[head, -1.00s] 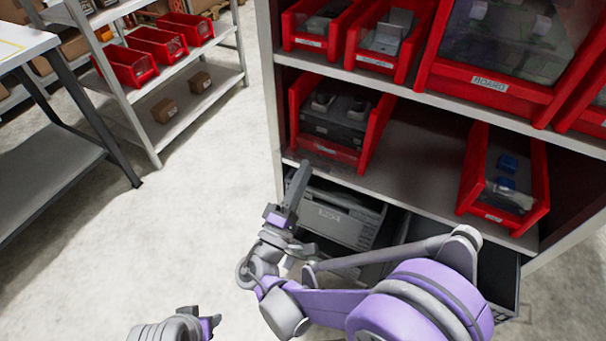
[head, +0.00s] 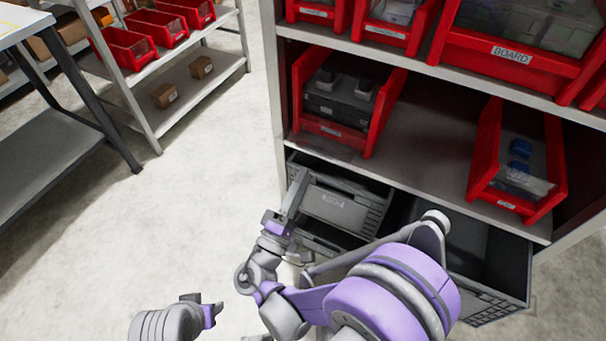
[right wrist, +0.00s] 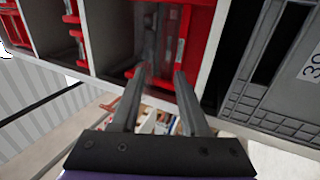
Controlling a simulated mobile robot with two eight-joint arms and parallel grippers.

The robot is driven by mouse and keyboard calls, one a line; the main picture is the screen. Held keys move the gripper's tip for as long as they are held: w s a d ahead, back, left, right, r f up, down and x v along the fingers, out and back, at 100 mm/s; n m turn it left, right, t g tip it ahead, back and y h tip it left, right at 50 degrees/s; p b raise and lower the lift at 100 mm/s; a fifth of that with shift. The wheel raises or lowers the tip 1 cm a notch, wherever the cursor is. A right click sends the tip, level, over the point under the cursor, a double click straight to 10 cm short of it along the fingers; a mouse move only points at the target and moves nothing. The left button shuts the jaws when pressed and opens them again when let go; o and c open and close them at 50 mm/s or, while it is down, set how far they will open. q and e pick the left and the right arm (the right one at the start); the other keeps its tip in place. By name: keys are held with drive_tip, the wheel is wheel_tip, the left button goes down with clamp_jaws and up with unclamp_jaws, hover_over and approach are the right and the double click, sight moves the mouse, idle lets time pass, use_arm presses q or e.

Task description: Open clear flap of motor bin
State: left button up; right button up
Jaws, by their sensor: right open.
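The likely motor bin is a red bin (head: 375,118) on the left of the middle shelf. It holds dark and grey parts behind a clear front flap (head: 335,108), which looks closed; its label is too small to read. My right gripper (head: 300,188) is open and empty, below and left of that bin, apart from it. In the right wrist view its two fingers (right wrist: 160,82) point toward a red bin with a clear front (right wrist: 163,40); I cannot tell if it is the same bin. My left gripper (head: 212,312) is low at left, fingers unclear.
A grey crate (head: 335,207) stands below the shelf, close to my right gripper, with another dark crate (head: 490,265) to its right. A red bin with blue parts (head: 550,175) sits right on the same shelf. The BOARD bin (head: 512,56) is above. Floor at left is clear.

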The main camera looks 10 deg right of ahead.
drive_tip(key=shift+s+a+f, duration=0.2)
drive_tip(key=shift+s+f, duration=0.1)
drive_tip(key=shift+f, duration=0.65)
drive_tip(key=shift+s+a+f, duration=0.15)
drive_tip(key=shift+s+f, duration=0.1)
drive_tip(key=shift+f, duration=0.65)
drive_tip(key=shift+s+a+f, duration=0.2)
drive_tip(key=shift+s+f, duration=0.1)
drive_tip(key=shift+f, duration=0.65)
